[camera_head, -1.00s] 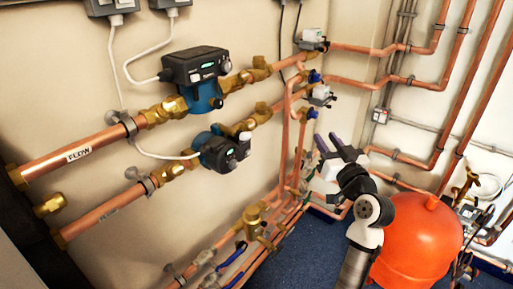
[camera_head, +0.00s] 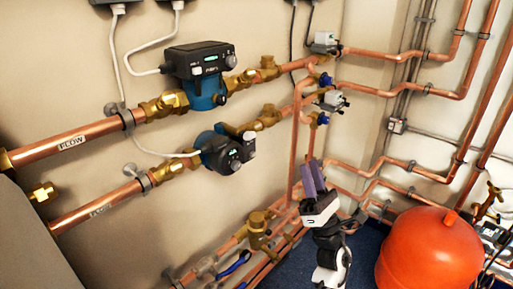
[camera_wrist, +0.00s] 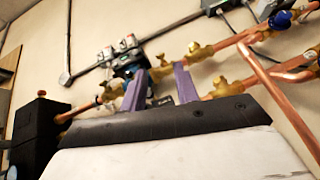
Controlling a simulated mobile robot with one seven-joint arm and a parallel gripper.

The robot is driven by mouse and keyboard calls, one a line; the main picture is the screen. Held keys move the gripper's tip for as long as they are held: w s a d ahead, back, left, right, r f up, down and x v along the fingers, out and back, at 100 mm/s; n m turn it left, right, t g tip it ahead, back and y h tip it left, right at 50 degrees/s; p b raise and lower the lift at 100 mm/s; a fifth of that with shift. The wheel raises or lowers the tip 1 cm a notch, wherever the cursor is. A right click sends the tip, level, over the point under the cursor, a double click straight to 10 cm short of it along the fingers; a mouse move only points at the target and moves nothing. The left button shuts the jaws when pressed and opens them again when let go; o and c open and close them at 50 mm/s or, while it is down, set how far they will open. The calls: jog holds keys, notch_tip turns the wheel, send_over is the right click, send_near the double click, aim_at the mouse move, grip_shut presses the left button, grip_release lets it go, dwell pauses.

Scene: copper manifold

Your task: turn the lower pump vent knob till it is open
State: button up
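The lower pump (camera_head: 215,152) is a blue body with a black head on the lower copper pipe, below the upper pump (camera_head: 205,78).
Copper pipes and brass valves run along the wall. A vertical copper pipe (camera_head: 296,150) stands between my gripper and the lower pump in the picture. An orange tank (camera_head: 432,250) stands on the floor to the right. Blue floor (camera_head: 365,245) shows between.

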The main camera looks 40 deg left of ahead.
jog(key=s+a+f+n+g, duration=0.4)
jog(key=a+f+n+g, duration=0.1)
jog(key=n+g, duration=0.45)
jog(key=g+p, duration=0.1)
jog(key=p, duration=0.4)
send_near(246, 137)
jog(key=shift+n, duration=0.25)
jog(key=x, duration=0.6)
jog(key=shift+a+r, duration=0.15)
jog(key=shift+r, duration=0.2)
jog(key=shift+a+r, duration=0.45)
jog(key=shift+a, duration=0.15)
